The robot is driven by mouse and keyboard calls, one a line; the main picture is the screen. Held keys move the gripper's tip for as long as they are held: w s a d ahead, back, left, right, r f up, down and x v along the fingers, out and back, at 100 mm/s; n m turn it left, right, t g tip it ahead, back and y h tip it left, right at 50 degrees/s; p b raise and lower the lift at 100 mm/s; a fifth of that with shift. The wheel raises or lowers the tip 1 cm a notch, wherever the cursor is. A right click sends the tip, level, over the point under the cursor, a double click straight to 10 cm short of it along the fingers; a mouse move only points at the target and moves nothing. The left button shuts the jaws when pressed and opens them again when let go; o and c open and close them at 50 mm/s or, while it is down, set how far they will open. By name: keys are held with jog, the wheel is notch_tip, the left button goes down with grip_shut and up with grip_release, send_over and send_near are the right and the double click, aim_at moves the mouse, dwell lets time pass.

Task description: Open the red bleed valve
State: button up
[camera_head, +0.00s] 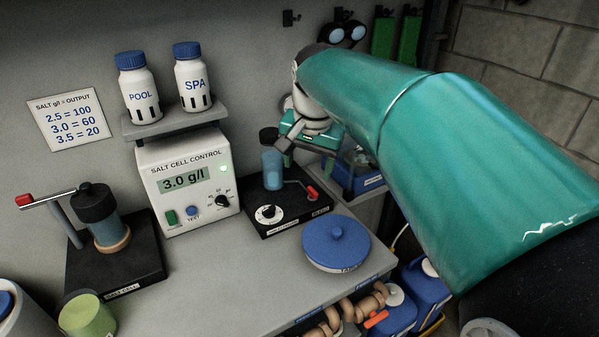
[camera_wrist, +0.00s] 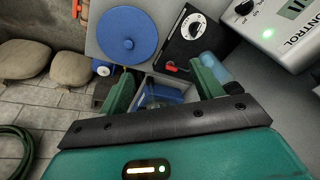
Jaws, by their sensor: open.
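The red bleed valve (camera_head: 312,192) is a small red handle at the right end of a black base on the bench. Its label in front is too small to read surely. In the wrist view the red handle (camera_wrist: 170,67) shows between my two green fingers, beyond their tips. My gripper (camera_head: 288,150) is open and empty, above and behind the base, close to the clear blue cylinder (camera_head: 271,167) with a black cap. In the wrist view my gripper's fingers (camera_wrist: 163,84) stand wide apart, the right one overlapping the blue cylinder (camera_wrist: 214,68).
A white dial (camera_head: 267,213) sits on the same base. The salt control box (camera_head: 188,178) stands left, a round blue lid (camera_head: 336,243) in front. A red-handled lever (camera_head: 40,198) is at far left. Pipes with an orange-red handle (camera_head: 376,319) run below the bench edge.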

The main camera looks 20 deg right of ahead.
jog(key=w+d+f+m+g, duration=0.1)
jog(key=w+d+m, duration=0.1)
jog(key=w, duration=0.3)
jog(key=w+d+f+m+g, duration=0.1)
jog(key=w+d+f+m, duration=0.1)
jog(key=w, duration=0.4)
jog(key=m, duration=0.4)
send_over(313, 190)
notch_tip(313, 190, down, 5)
jog(key=shift+g, duration=0.4)
notch_tip(313, 190, down, 14)
jog(key=shift+w+r, duration=0.1)
jog(key=shift+r, duration=0.1)
jog(key=shift+c, duration=0.3)
jog(key=c, duration=0.9)
